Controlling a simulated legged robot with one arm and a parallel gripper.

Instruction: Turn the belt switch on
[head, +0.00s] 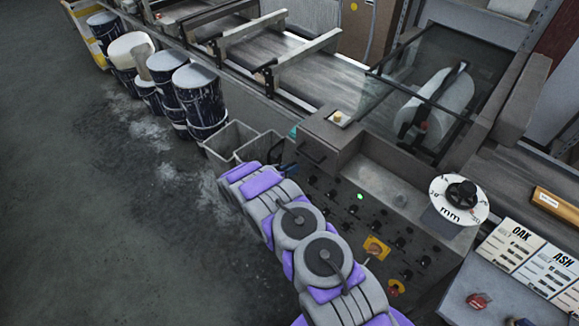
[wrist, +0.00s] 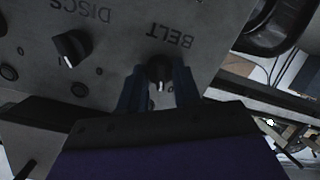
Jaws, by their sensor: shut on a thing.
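The belt switch (wrist: 159,69) is a small black knob with a white pointer mark, below the upside-down word BELT in the wrist view. My gripper (wrist: 160,84) has one dark finger on each side of the knob and is shut on it. In the head view my gripper (head: 285,169) is at the upper left edge of the control panel (head: 335,205). The belt switch is not visible there, hidden by the gripper. Beside it in the wrist view is a similar knob, the discs switch (wrist: 70,46).
A green lamp (head: 360,196) glows on the panel among several black knobs. A yellow-backed button (head: 376,248) is lower down. A white mm dial (head: 459,198) stands at right. Grey bins (head: 230,140) and paint buckets (head: 200,95) stand left of the machine. The floor at left is clear.

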